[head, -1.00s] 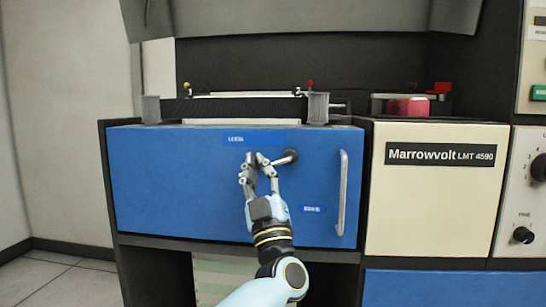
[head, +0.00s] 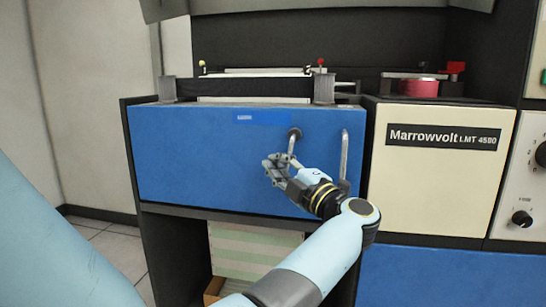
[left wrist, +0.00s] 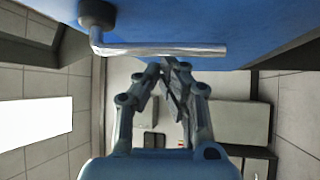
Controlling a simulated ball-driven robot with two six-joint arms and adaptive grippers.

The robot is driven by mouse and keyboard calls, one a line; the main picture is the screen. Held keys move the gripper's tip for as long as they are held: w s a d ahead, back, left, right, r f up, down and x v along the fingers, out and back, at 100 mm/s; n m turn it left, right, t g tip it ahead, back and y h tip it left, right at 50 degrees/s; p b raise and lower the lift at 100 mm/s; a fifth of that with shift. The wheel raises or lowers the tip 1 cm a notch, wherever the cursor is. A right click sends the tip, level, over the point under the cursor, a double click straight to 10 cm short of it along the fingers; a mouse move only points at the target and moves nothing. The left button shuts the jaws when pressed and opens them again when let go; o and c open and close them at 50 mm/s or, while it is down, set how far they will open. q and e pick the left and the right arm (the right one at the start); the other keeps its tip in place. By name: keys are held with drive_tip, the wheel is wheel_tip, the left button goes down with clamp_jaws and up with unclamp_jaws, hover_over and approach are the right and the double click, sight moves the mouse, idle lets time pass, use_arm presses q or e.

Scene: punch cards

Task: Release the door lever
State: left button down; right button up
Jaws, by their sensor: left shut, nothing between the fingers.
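The door lever (head: 292,146) is a metal bar on a round dark hub on the blue door (head: 200,160). It hangs down from the hub in the head view. In the left wrist view the lever (left wrist: 165,49) runs sideways across the top, with its hub at upper left. My left gripper (head: 270,164) is shut and empty, just left of the lever's lower part. In the left wrist view its fingertips (left wrist: 168,66) are together close beside the bar; whether they touch it is unclear. The lever's lower end is hidden in the head view. My right gripper is out of view.
A fixed vertical handle (head: 345,152) stands on the door right of the lever. A cream panel (head: 440,185) marked Marrowvolt is at right. Below the door is an open compartment holding striped paper (head: 250,250). Spools and a bar sit on top.

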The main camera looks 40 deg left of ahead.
use_arm(q)
drive_tip(key=shift+w+d+f+n+g+h, duration=0.2)
drive_tip(key=shift+d+f+n+g+h, duration=0.15)
drive_tip(key=shift+n+h, duration=0.4)
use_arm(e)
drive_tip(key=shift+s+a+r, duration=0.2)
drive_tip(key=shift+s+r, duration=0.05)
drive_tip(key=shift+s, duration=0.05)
use_arm(q)
drive_tip(key=shift+r, duration=0.1)
drive_tip(key=shift+r, duration=0.1)
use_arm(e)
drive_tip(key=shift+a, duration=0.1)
use_arm(q)
wheel_tip(320, 180, up, 10)
drive_tip(key=shift+f, duration=0.1)
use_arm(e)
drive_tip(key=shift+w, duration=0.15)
